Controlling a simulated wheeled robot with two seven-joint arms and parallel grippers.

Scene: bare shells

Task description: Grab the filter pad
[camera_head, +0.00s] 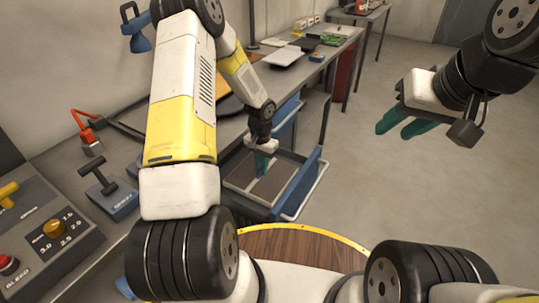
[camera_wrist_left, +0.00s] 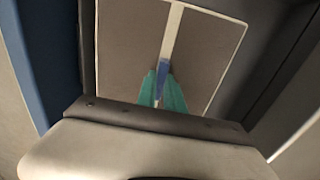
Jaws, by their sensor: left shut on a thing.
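The filter pad (camera_head: 277,183) looks like a flat grey-brown panel with a pale rim, split by a pale strip, lying in an open blue drawer (camera_head: 310,182). In the left wrist view the pad (camera_wrist_left: 207,62) fills the upper middle, with a small blue tab (camera_wrist_left: 163,72) on its pale strip. My left gripper (camera_head: 262,172) points down at the middle of the pad. Its teal fingers (camera_wrist_left: 162,82) are shut on the tab, whose lower part they hide. My right gripper (camera_head: 392,131) is open and empty, in the air at the right.
A grey bench (camera_head: 335,45) with several items runs along the wall. A control panel (camera_head: 45,235) with knobs is at the left. A round wooden top with a yellow rim (camera_head: 325,234) is in front. The floor (camera_head: 375,185) to the right is clear.

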